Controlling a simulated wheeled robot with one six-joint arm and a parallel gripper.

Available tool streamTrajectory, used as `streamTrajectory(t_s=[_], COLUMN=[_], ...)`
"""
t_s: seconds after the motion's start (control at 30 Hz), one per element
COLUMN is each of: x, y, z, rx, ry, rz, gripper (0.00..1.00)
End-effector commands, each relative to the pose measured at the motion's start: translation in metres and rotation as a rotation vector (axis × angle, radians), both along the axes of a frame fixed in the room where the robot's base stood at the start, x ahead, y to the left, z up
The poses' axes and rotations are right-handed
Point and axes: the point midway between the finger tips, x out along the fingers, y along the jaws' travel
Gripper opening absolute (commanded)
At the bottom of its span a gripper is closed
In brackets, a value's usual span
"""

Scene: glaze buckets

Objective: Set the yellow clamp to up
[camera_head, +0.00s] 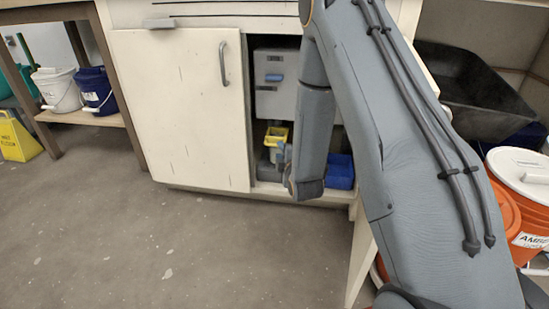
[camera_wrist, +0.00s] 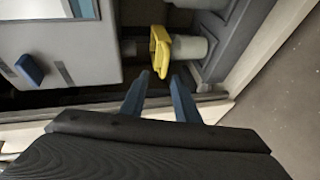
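The yellow clamp (camera_wrist: 160,50) shows in the wrist view, around or against a pale grey cylinder (camera_wrist: 188,48) inside the cabinet. In the head view the yellow clamp (camera_head: 276,135) sits low in the cabinet opening, left of my arm. My gripper (camera_wrist: 160,84) has its two blue-grey fingers apart with nothing between them. The fingertips point toward the clamp, just short of it in the wrist view. In the head view my arm hides part of the cabinet inside, and the gripper is seen only in part near the clamp.
A grey box with a blue handle (camera_head: 275,78) hangs above the clamp. The white cabinet door (camera_head: 180,110) covers the left side. A blue bin (camera_head: 340,172) stands right of my arm. Orange buckets (camera_head: 520,200) stand at the right. The floor in front is clear.

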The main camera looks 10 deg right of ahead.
Motion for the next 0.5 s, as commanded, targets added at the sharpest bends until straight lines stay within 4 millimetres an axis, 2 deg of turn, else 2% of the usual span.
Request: streamTrajectory(t_s=[0.03, 0.27, 0.5], x=[0.003, 0.012, 0.046], y=[0.0, 0.0, 0.0], z=[-0.011, -0.019, -0.026], rx=[-0.014, -0.042, -0.04], ry=[-0.01, -0.037, -0.038], rz=[0.003, 0.01, 0.01], gripper=[0.28, 0.28, 0.28])
